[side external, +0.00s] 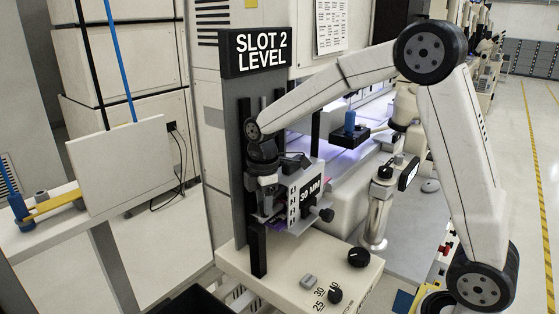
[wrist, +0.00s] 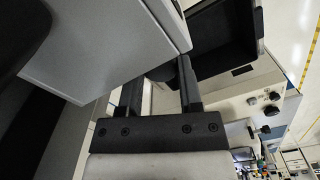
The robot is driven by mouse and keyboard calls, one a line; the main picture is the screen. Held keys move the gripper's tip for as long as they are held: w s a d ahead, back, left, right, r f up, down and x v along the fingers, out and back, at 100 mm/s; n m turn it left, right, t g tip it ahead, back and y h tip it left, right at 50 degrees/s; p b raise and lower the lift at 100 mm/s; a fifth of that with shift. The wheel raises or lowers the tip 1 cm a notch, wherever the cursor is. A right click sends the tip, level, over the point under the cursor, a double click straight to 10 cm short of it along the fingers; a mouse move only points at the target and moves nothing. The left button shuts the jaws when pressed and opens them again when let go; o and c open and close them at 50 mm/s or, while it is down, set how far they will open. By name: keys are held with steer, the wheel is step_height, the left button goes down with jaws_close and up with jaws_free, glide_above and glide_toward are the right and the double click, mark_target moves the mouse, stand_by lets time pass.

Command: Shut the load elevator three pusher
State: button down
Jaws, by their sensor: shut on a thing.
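The elevator (side external: 234,130) is a grey column under a sign reading "SLOT 2 LEVEL". A light grey box (side external: 292,190) marked "30 MM", with a dark side knob (side external: 326,215), sits low on its front. My gripper (side external: 264,212) points down close against the left side of this box, its tips partly lost in dark parts. In the wrist view my gripper (wrist: 160,78) is shut on a dark rounded piece (wrist: 164,72), mostly hidden between the fingers. I cannot tell for certain that this piece is the pusher. No number three label shows.
A cream base (side external: 300,275) with dark dials (side external: 358,257) and a small grey button lies below. A metal post (side external: 376,215) stands to the right. A large grey panel (wrist: 110,45) is close to the fingers, and a dark open tray (wrist: 225,40) lies beyond them.

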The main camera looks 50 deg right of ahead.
steer(key=a, duration=0.6)
steer(key=shift+a, duration=0.15)
steer(key=c, duration=0.5)
jaws_free()
steer(key=shift+c, duration=0.2)
steer(key=shift+r, duration=0.15)
step_height(320, 180, up, 8)
steer(key=shift+f, duration=0.2)
steer(key=s+d+f+m+t, duration=0.2)
steer(key=s+d+f+m, duration=0.2)
steer(key=s+f+m, duration=0.8)
steer(key=s+f, duration=0.2)
steer(key=s, duration=0.1)
steer(key=shift+s+d+m+t, duration=0.2)
steer(key=shift+m+t, duration=0.1)
steer(key=shift+m, duration=0.1)
